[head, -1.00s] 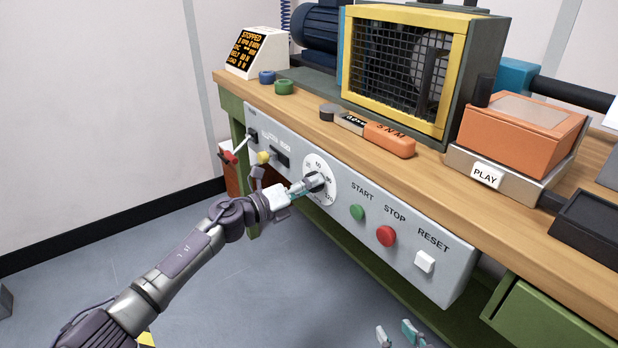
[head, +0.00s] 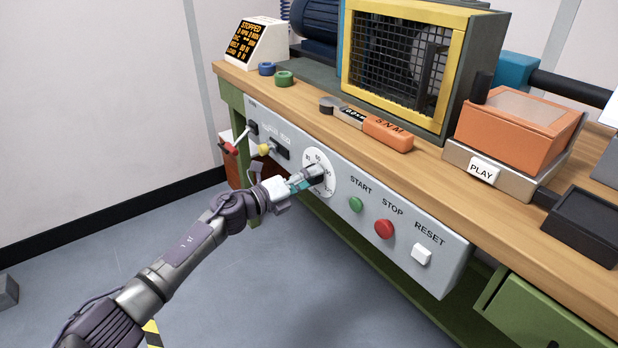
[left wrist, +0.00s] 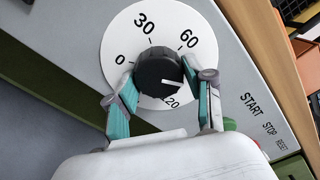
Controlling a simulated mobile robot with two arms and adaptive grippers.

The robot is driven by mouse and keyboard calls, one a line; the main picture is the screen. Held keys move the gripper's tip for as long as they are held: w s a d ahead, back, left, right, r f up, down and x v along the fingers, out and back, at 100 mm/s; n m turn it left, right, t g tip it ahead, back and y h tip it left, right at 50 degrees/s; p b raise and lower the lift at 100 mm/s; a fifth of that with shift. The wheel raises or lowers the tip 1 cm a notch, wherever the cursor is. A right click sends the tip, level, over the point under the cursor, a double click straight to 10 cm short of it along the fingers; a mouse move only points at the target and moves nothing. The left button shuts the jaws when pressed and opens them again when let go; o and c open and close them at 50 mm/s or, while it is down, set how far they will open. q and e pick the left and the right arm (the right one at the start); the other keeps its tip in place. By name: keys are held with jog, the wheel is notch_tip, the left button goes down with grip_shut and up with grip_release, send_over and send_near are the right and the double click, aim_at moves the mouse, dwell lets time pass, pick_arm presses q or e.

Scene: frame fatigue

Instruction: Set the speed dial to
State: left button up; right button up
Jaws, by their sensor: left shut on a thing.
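The speed dial has a white round plate (head: 326,183) on the grey front panel; its scale shows in the left wrist view (left wrist: 150,22) with 0, 30, 60 and part of 120. The black knob (left wrist: 158,72) sits at its centre. A white pointer line on the knob points right and slightly down, toward the right finger, which hides the scale between 60 and 120. My left gripper (head: 308,178) is shut on the knob, with one teal-padded finger on each side in the left wrist view (left wrist: 160,88). My right gripper is not in view.
Right of the dial are the green START button (head: 356,205), red STOP button (head: 384,229) and white RESET button (head: 421,254). The display (head: 250,42) reads STOPPED.

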pick_arm(q)
jog(key=o, duration=1.2)
jog(key=shift+c, duration=0.2)
jog(key=shift+a, duration=0.15)
jog(key=v, duration=1.2)
